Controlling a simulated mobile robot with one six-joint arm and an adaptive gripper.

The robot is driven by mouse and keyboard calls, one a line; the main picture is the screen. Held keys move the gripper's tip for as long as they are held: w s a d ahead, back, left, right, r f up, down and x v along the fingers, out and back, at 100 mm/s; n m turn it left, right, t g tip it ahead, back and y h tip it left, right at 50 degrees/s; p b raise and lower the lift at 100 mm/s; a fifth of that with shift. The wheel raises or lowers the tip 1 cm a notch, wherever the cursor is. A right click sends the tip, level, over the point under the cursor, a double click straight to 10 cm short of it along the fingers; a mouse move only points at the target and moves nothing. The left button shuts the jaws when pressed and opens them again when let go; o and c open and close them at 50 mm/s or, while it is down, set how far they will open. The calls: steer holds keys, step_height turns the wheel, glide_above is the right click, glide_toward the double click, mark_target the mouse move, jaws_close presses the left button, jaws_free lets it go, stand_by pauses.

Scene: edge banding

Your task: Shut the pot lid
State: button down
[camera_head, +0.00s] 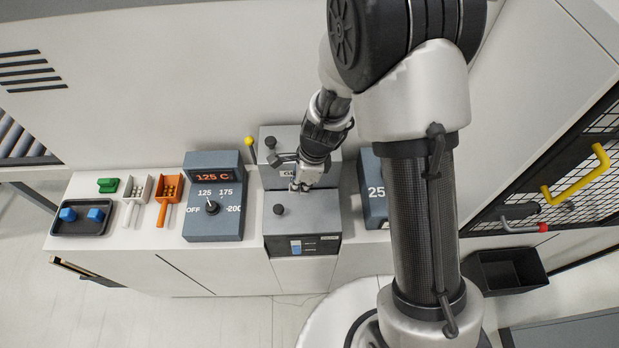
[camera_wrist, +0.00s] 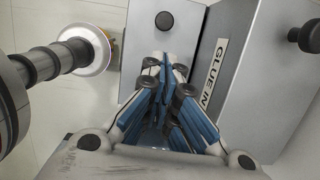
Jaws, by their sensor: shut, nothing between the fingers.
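The glue pot is a grey box in the middle of the bench. Its front top, a flat grey lid (camera_head: 310,212) with a black knob (camera_head: 278,209), lies level on the dark body; the wrist view shows this top (camera_wrist: 140,50) and its knob (camera_wrist: 164,20). A raised grey block (camera_wrist: 250,70) marked "GLUE IN" stands behind it, with a second dark knob (camera_wrist: 310,36). My gripper (camera_head: 299,187) points down close over the rear of the flat top, beside the label. Its fingers (camera_wrist: 165,62) are together and empty. I cannot tell whether they touch the top.
A temperature dial box (camera_head: 213,220) stands left of the pot, and another grey box (camera_head: 373,195) stands close on its right. A yellow-ball lever (camera_head: 250,142) rises at the back left. Orange scoop tray (camera_head: 168,190) and black tray (camera_head: 82,224) sit further left.

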steer(key=b, duration=0.4)
glide_above(274, 210)
steer(key=d, duration=0.1)
steer(key=x, duration=0.2)
steer(key=d+x, duration=0.1)
steer(key=x, duration=0.5)
steer(key=shift+s+d+f, duration=0.15)
steer(key=shift+s+d, duration=0.1)
steer(key=shift+d, duration=0.15)
steer(key=shift+a+f+b, duration=0.15)
steer(key=shift+a+f, duration=0.15)
steer(key=shift+f, duration=0.25)
steer(key=shift+a+f+b, duration=0.15)
steer(key=shift+a+f, duration=0.1)
steer(key=shift+f, duration=0.35)
